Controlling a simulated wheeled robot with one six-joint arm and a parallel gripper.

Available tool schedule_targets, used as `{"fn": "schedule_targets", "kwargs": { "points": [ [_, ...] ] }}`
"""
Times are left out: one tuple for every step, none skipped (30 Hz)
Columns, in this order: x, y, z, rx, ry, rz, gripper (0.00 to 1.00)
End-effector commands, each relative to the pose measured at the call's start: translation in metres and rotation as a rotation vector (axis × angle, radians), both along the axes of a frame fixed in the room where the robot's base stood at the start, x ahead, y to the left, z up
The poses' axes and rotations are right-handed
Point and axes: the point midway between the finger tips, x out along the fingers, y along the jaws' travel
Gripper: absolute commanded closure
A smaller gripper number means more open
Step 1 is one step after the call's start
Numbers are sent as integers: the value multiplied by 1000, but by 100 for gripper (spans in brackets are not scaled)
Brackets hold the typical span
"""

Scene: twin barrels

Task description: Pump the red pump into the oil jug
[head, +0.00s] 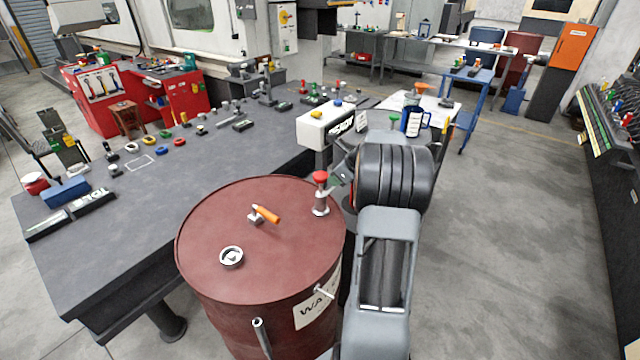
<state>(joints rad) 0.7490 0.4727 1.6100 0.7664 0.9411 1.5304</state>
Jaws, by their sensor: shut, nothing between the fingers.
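The red pump (321,200) stands upright on the right part of the dark red barrel (225,283). It has a red knob on a silver body. My gripper (339,179) is just right of the knob, shut and empty. It is small and dark here, and I cannot tell whether it touches the pump. A blue jug (413,122) with a white label, perhaps the oil jug, stands farther back beyond my arm. No jug shows under the red pump's outlet. My arm hides the area right of the barrel.
An orange-handled valve (265,214) and a round gauge (231,257) sit on the barrel lid. A green knob (394,119) shows behind my arm. A white box (325,125) stands behind the barrel. A grey workbench (190,180) lies left. Open floor (500,240) lies right.

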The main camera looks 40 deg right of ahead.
Motion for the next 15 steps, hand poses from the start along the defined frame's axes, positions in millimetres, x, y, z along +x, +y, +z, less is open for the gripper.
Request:
{"fn": "schedule_targets", "kwargs": {
  "points": [
    [-3,-2,5,-2,-2,-2,100],
    [-6,-3,8,-2,-2,-2,100],
    [-9,-5,13,-3,-3,-3,100],
    [-12,-6,17,-3,-3,-3,100],
    [-15,-8,22,-3,-3,-3,100],
    [-20,-11,29,-3,-4,-4,100],
    [-23,-12,34,-3,-3,-3,100],
    [-27,-13,38,-4,-3,-3,100],
    [-32,-15,45,-4,-3,-2,100],
    [-35,-17,50,-4,-3,-4,100],
    [-38,-19,55,-3,-2,-4,100],
    [-42,-20,61,-4,-3,-4,100],
    [-46,-22,65,-3,-2,-4,100],
    [-49,-24,70,-3,-2,-4,100],
    [-52,-25,75,-2,-1,-3,100]
  ]
}}
